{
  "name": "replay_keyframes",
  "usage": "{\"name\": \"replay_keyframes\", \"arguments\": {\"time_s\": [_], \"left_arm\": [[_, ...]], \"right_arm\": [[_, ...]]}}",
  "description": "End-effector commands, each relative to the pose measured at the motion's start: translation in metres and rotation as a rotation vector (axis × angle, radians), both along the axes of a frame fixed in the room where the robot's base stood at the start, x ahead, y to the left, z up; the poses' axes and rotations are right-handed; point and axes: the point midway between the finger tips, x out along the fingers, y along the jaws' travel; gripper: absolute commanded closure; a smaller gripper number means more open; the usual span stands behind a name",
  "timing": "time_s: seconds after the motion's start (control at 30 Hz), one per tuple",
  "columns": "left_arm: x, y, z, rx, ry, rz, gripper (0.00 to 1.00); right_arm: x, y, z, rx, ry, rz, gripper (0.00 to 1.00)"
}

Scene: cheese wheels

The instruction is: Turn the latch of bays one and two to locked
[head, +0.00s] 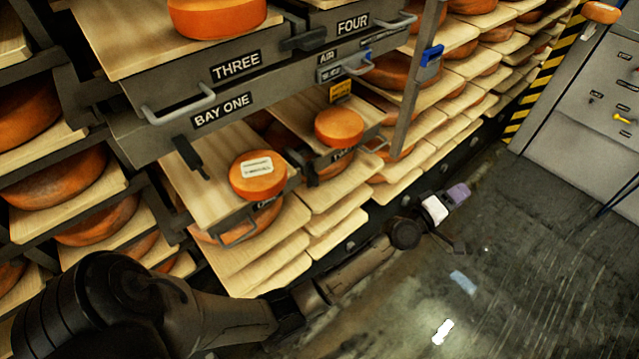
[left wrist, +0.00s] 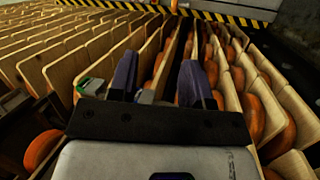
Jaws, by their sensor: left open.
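The bay one panel (head: 216,115) carries the label BAY ONE in the head view. A black latch lever (head: 188,155) sits just below that label and hangs down at a slant. Another black lever (head: 304,41) lies roughly level between the labels THREE and FOUR. I cannot read a bay two label or pick out its latch with certainty. My left gripper (head: 448,203) is out over the floor, right of the shelves and well away from the bay one latch. Its two purple fingers stand apart in the left wrist view (left wrist: 160,78), with nothing held between them. My right gripper is not in view.
Orange cheese wheels (head: 258,174) sit on wooden boards (head: 190,183) in racks. Metal drawer handles (head: 178,105) stick out. A grey post (head: 416,80) with a blue clip (head: 431,55) stands beside the rack. A grey cabinet (head: 590,110) is at right. The floor (head: 520,250) is open.

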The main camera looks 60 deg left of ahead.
Motion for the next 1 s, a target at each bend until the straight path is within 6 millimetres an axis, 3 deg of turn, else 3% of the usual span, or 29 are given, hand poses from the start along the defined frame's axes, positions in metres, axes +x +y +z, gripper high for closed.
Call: {"name": "replay_keyframes", "arguments": {"time_s": [0.13, 0.27, 0.4, 0.5, 0.63, 0.8, 0.9, 1.0], "left_arm": [[-0.002, 0.052, -0.027, -0.37, -0.08, 0.224, 0.55], [-0.02, 0.099, -0.056, -0.662, -0.185, 0.446, 0.55], [-0.053, 0.139, -0.088, -0.934, -0.345, 0.694, 0.55], [-0.084, 0.159, -0.106, -1.087, -0.499, 0.862, 0.55], [-0.123, 0.173, -0.118, -1.231, -0.73, 1.034, 0.55], [-0.163, 0.175, -0.124, -1.31, -1.02, 1.151, 0.55], [-0.177, 0.173, -0.124, -1.334, -1.163, 1.158, 0.55], [-0.18, 0.174, -0.124, -1.366, -1.225, 1.124, 0.55]], "right_arm": [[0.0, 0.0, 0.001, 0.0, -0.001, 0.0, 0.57], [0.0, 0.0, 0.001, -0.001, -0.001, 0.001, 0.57], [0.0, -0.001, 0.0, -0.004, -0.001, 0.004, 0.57], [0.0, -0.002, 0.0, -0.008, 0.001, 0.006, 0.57], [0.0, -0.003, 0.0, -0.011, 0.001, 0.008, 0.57], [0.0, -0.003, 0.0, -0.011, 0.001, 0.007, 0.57], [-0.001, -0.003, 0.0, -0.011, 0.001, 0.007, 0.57], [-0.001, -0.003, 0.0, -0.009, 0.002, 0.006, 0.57]]}}
